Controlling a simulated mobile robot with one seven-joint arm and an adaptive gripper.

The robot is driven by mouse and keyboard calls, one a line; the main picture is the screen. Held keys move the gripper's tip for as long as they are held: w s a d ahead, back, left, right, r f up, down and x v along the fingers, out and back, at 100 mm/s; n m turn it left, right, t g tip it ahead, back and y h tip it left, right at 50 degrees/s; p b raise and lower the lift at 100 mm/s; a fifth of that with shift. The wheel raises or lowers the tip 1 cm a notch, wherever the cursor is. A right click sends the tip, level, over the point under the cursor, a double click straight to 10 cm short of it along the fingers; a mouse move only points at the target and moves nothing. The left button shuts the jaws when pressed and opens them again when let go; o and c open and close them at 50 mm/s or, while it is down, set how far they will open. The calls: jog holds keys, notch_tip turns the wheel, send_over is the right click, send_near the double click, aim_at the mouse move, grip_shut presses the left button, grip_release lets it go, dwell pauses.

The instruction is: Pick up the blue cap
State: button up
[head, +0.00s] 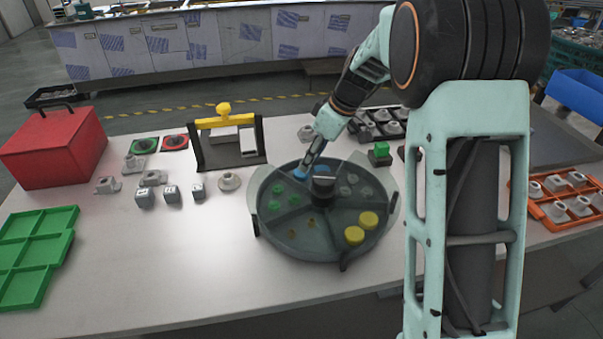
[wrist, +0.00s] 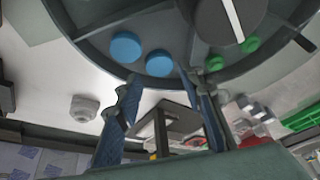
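Two blue caps lie in the far compartment of a round grey divided tray (head: 305,240). One blue cap (head: 299,174) shows left of my gripper's tip and the other (head: 322,169) shows to its right, partly hidden. In the wrist view one blue cap (wrist: 125,47) is beside the left finger, and the other blue cap (wrist: 159,63) appears between the fingertips. My gripper (wrist: 164,82) is open, with its fingers apart and nothing held. In the head view my gripper (head: 309,162) reaches down over the tray's far side. Its contact with the caps cannot be told.
The tray has a dark central hub (head: 323,185), green pieces (head: 277,189) and yellow caps (head: 368,220). A black stand with a yellow handle (head: 224,122) is behind left. A red box (head: 55,145) and green bin (head: 38,245) stand left.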

aim_at(302, 174)
jog(key=x, duration=0.5)
jog(key=shift+w, duration=0.1)
jog(key=shift+c, duration=0.6)
jog(key=c, duration=0.3)
jog(key=shift+r, duration=0.1)
